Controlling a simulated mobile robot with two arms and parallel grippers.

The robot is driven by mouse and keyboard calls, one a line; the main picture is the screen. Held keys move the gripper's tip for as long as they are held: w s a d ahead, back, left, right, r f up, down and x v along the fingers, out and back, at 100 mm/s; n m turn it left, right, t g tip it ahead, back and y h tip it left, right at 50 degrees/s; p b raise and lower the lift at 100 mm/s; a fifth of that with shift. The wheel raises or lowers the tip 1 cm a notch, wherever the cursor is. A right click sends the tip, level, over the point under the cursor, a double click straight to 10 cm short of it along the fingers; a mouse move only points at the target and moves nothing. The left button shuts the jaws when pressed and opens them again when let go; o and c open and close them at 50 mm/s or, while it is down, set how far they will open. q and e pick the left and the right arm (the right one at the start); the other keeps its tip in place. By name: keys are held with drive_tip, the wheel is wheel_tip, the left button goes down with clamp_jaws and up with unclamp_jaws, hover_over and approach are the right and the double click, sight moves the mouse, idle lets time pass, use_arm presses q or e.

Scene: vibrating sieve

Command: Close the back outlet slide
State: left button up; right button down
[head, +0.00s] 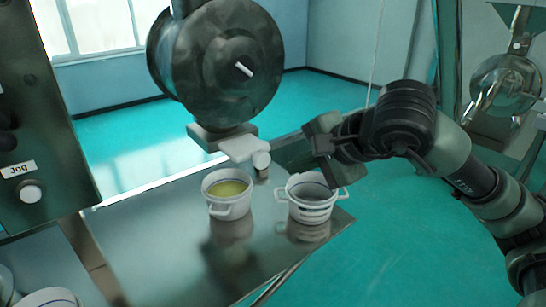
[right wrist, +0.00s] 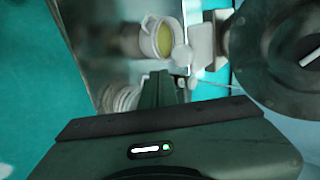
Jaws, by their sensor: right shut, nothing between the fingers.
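The vibrating sieve's dark round drum (head: 215,65) stands at the top centre of the head view, above the steel table. A pale flat outlet piece (head: 243,147) sticks out below it, with a small light round end (head: 261,160) on its right side. The outlet piece also shows in the right wrist view (right wrist: 203,45). I cannot tell from these frames how far its slide is open. My right gripper (head: 279,159) is shut and empty, its fingertips just right of the round end. Contact is unclear. The shut fingers (right wrist: 160,85) show in the wrist view. My left gripper is out of view.
A white pot with yellow contents (head: 229,205) stands below the outlet on the steel table (head: 160,235). A second striped pot (head: 311,205) stands under my right gripper. A control panel (head: 35,130) marked "Jog" is at left. Another machine (head: 505,85) stands far right.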

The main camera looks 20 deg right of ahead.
sight(264, 166)
drive_tip(key=w+a+f+p, duration=0.1)
drive_tip(key=w, duration=0.1)
drive_tip(key=w+a+f+p, duration=0.1)
drive_tip(key=w, duration=0.1)
drive_tip(key=w+a+f+p, duration=0.1)
drive_tip(key=w, duration=0.2)
drive_tip(key=shift+p, duration=0.4)
drive_tip(key=shift+d, duration=0.1)
